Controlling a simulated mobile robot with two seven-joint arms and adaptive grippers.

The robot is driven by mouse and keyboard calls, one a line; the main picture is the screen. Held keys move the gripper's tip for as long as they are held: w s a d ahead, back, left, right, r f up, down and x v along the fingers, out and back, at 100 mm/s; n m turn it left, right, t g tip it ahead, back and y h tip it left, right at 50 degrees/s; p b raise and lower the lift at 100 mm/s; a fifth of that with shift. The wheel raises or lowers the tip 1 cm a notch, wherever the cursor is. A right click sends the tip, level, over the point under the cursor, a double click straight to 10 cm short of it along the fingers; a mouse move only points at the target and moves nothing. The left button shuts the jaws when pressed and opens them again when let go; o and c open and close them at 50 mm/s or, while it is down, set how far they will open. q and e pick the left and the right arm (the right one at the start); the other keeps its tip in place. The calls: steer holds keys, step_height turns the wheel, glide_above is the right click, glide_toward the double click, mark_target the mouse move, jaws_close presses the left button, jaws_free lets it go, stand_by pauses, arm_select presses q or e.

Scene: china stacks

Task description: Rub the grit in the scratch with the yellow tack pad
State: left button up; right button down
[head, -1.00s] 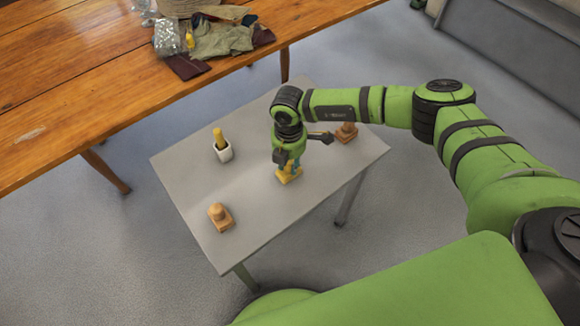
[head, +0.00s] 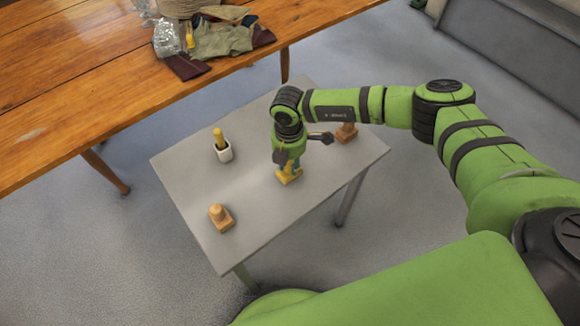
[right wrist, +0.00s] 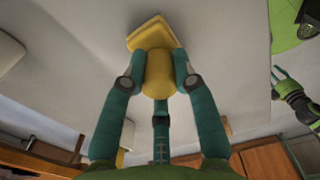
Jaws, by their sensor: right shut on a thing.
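The yellow tack pad (head: 290,178) is a square yellow base with a rounded knob, on or just above the grey table (head: 255,212). My right gripper (head: 288,163) points down and is shut on the pad's knob. In the right wrist view the knob (right wrist: 158,75) sits between the teal fingers, with the yellow base (right wrist: 150,32) against the grey surface. My left gripper (right wrist: 279,75) shows small at the right of the right wrist view, its fingers apart and empty. I cannot make out the scratch or the grit; the pad and gripper may cover them.
An orange-brown knobbed block (head: 220,217) stands at the table's front left, and a similar one (head: 347,132) at the right, close to my right wrist. A white cup (head: 223,153) holds a yellow-handled thing. A wooden table (head: 90,90) with cloths stands behind.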

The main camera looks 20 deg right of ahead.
steer(key=shift+r+p, duration=2.15)
steer(key=shift+r, duration=0.35)
steer(key=c, duration=1.9)
jaws_free()
jaws_close()
